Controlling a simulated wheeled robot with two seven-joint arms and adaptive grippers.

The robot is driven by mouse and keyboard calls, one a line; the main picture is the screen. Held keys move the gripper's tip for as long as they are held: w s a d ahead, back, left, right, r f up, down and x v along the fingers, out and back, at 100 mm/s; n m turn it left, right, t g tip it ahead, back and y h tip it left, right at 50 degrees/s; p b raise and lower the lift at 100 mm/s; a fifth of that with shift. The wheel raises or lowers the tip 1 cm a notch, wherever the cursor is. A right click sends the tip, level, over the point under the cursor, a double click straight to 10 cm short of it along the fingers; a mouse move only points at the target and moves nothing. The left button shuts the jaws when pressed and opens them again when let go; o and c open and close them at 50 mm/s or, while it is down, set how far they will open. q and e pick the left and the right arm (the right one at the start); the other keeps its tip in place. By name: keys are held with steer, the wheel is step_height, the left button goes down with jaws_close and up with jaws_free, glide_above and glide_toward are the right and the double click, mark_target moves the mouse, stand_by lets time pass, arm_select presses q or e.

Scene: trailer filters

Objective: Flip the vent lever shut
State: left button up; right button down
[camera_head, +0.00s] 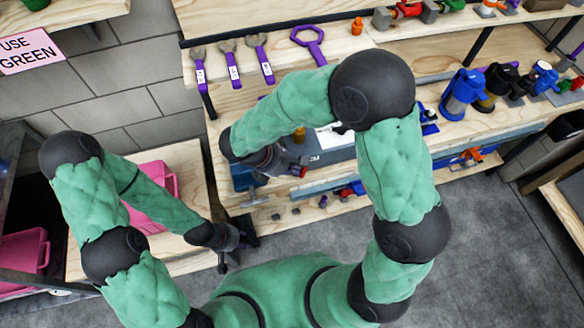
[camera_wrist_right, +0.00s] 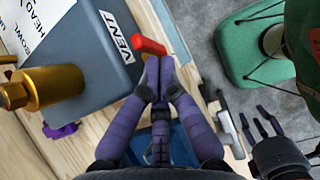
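The red vent lever (camera_wrist_right: 148,46) sticks out from the end of a blue-grey box (camera_wrist_right: 88,50) beside a white VENT label (camera_wrist_right: 121,36). In the head view the lever (camera_head: 303,172) is a small red spot at the box's near edge. My right gripper (camera_wrist_right: 158,68) has its fingertips together right at the lever, with no gap visible between them. Whether they touch it I cannot tell. In the head view the right gripper (camera_head: 284,167) is partly hidden by its arm. My left gripper (camera_head: 222,264) hangs low, away from the box; its fingers (camera_wrist_right: 258,122) look spread and empty.
A brass fitting (camera_wrist_right: 45,88) sticks out of the box near the right gripper. Purple wrenches (camera_head: 233,68) lie on the upper shelf. Several filter units (camera_head: 462,92) stand right on the workbench. Pink crates (camera_head: 158,190) are at the left. Grey floor (camera_head: 480,250) is clear at the right.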

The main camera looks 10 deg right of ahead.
steer(key=shift+d+r+y, duration=0.15)
steer(key=shift+d+y, duration=0.05)
steer(key=shift+y, duration=0.1)
steer(key=shift+d+r+y+p, duration=0.1)
steer(key=shift+d+y+p, duration=0.1)
steer(key=shift+y+p, duration=0.35)
steer(key=shift+d+r+y+p, duration=0.2)
steer(key=shift+d+y+p, duration=0.15)
steer(key=shift+p, duration=0.35)
steer(key=d+y+p, duration=0.1)
steer(key=y+p, duration=0.1)
steer(key=p, duration=0.2)
steer(key=d+y+p, duration=0.2)
steer(key=y+p, duration=0.1)
steer(key=p, duration=0.1)
steer(key=d+p, duration=0.1)
steer(key=d+f+y+p, duration=0.1)
steer(key=p, duration=0.1)
steer(key=d+f+p, duration=0.1)
steer(key=shift+w, duration=0.15)
steer(key=shift+a, duration=0.1)
